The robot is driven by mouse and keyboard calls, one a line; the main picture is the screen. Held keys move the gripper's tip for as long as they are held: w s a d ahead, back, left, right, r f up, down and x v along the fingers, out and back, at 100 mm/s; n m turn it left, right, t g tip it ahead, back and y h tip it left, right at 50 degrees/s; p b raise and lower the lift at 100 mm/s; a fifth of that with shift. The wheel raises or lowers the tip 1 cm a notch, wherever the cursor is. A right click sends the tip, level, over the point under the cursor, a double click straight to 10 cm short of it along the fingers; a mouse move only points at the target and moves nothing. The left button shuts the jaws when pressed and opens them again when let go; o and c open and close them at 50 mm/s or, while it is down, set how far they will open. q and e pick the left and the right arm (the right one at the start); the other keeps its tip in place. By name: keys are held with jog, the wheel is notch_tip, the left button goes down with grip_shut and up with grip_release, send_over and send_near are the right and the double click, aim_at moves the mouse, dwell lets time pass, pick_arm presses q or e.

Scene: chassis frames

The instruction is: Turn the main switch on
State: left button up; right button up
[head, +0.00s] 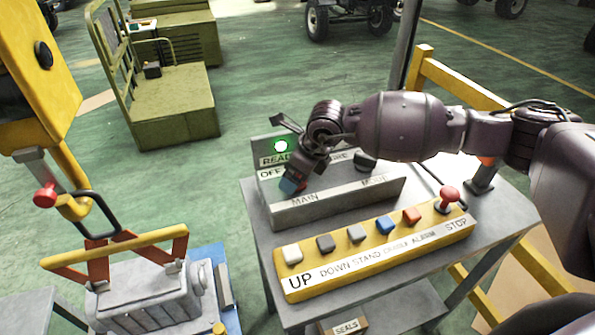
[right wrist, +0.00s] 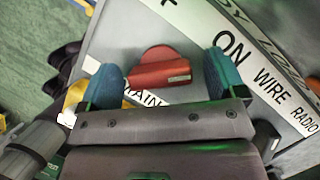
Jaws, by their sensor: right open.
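The grey switch box (head: 340,200) stands on the table, with the labels MAIN and MODE along its front edge. The red main switch (right wrist: 158,66) shows in the right wrist view, above the MAIN label and to the left of the word ON. My right gripper (head: 293,184) is over the main switch at the box's left end. In the right wrist view its teal fingertips (right wrist: 160,75) are apart, one on either side of the red knob, with gaps visible. In the head view the gripper largely hides the knob. My left gripper is not in view.
A black mode knob (head: 366,162) is at the box's right. A yellow button panel (head: 375,245) with a red STOP knob (head: 449,196) lies in front. A yellow hoist (head: 115,255) grips a grey block at left.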

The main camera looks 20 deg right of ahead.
jog(key=shift+s+d+r, duration=0.1)
jog(key=shift+r, duration=0.2)
jog(key=v, duration=1)
jog(key=shift+b, duration=0.3)
